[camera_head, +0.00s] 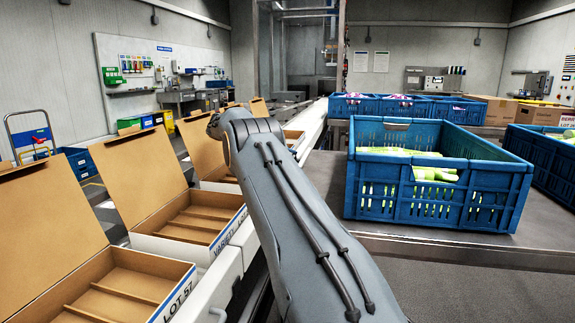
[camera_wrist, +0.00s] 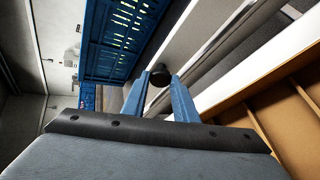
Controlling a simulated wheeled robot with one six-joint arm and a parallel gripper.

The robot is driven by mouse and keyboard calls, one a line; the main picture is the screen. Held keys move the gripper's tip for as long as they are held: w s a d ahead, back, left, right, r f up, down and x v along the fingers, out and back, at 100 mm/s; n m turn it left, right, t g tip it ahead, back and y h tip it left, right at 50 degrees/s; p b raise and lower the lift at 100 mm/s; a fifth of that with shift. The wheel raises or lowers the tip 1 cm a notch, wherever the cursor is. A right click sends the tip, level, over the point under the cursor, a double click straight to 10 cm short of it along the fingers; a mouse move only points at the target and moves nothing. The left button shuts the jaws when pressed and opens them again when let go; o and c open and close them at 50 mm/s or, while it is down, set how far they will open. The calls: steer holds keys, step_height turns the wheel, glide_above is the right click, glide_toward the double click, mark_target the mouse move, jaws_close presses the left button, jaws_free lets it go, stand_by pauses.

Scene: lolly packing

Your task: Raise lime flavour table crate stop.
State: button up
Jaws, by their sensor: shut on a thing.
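A blue crate (camera_head: 440,205) holding lime-green and white wrapped lollies (camera_head: 425,170) stands on the grey table (camera_head: 400,237) at the right. Its slatted blue side also shows at the upper left of the wrist view (camera_wrist: 120,35). In the wrist view my gripper (camera_wrist: 161,82) has its two blue fingers shut on a dark round knob (camera_wrist: 160,72), beside the table edge and below the crate. I cannot tell whether this knob is the crate stop or how high it stands. In the head view my arm hides the gripper and the knob.
Open cardboard boxes (camera_head: 110,295) line the left side along a white rail (camera_head: 225,275); one shows in the wrist view (camera_wrist: 295,115). More blue crates (camera_head: 395,105) with purple-and-white contents stand behind, and another (camera_head: 548,150) stands at the right edge.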

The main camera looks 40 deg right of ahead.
steer(key=shift+w+a+f+g+h+b, duration=0.2)
steer(key=shift+g+h+b, duration=0.1)
steer(key=shift+b, duration=0.4)
steer(key=o, duration=1)
steer(key=shift+r+b, duration=0.8)
steer(key=shift+r, duration=4.15)
